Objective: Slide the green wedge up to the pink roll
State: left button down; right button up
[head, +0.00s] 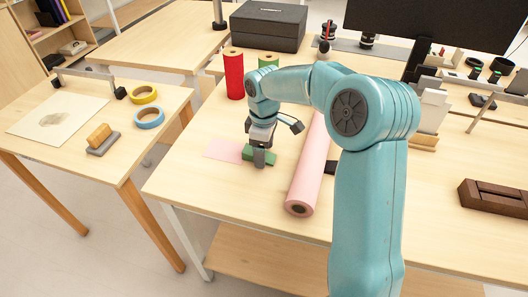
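The green wedge (271,157) lies on the middle table, left of the pink roll (307,170), with a small gap of tabletop between them. The pink roll is a long tube lying on its side, its near end facing me; its far part is hidden behind my arm. My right gripper (260,158) points down at the wedge, and its grey fingers cover the wedge's middle. I cannot tell whether the fingers grip it or only touch it. My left gripper is not in view.
A flat pink sheet (223,149) lies left of the wedge. A dark box (268,27) sits at the back. A brown wooden block (492,198) lies at right. The tabletop in front of the wedge is clear.

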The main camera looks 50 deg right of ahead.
aim_at(288, 167)
jog(key=shift+f, duration=0.35)
jog(key=c, duration=1.2)
jog(key=shift+o, duration=1.3)
jog(key=shift+c, duration=0.5)
jog(key=shift+s+d, duration=0.2)
jog(key=shift+s, duration=0.1)
jog(key=shift+s+d+b, duration=0.25)
jog(key=shift+s+d, duration=0.1)
jog(key=shift+s, duration=0.65)
jog(key=shift+s+d+b, duration=0.25)
jog(key=shift+s+d, duration=0.15)
jog(key=shift+s, duration=0.55)
jog(key=shift+s+d+b, duration=0.25)
jog(key=shift+s+d, duration=0.1)
jog(key=shift+s, duration=0.65)
jog(key=shift+s+a, duration=0.1)
jog(key=shift+a, duration=0.05)
